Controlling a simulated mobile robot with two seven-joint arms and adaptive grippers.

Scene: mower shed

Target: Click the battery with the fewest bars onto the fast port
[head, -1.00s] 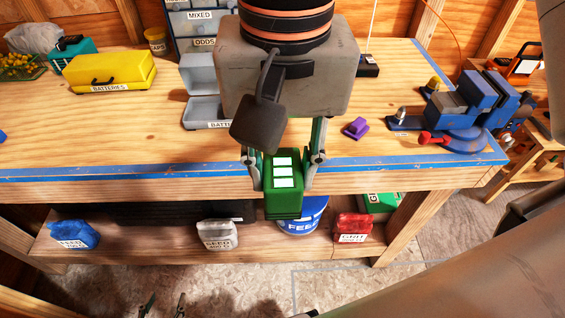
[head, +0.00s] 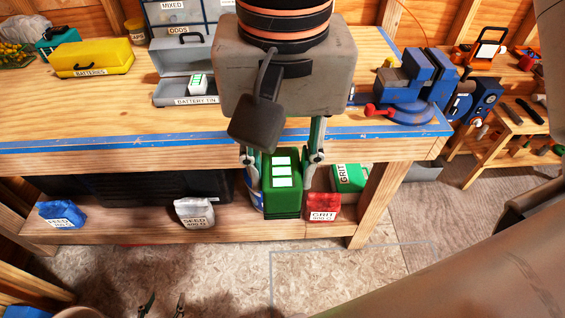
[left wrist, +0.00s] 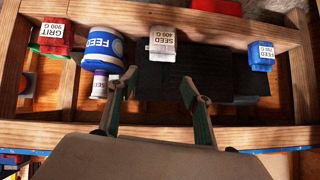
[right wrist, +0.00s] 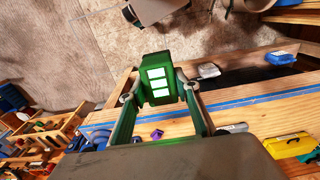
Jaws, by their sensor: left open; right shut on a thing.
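A green battery (head: 283,196) with three lit white bars is shut between the fingers of my right gripper (head: 282,160), held in front of the bench's front edge. It also shows in the right wrist view (right wrist: 158,66). Another battery (head: 199,84) with a pale, green-barred face lies in the open grey battery tin (head: 184,101) on the bench; its bars are too small to count. My left gripper (head: 163,304) is open and empty low in the head view; it also shows in the left wrist view (left wrist: 158,85), facing the lower shelf. I cannot make out a fast port.
The bench (head: 90,120) carries a yellow batteries case (head: 92,58) and a blue vise (head: 405,95). The lower shelf holds a blue feed bag (head: 62,214), a seed bag (head: 194,213), a red grit bag (head: 323,207) and a feed tub (left wrist: 100,48). Floor (head: 230,270) in front is clear.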

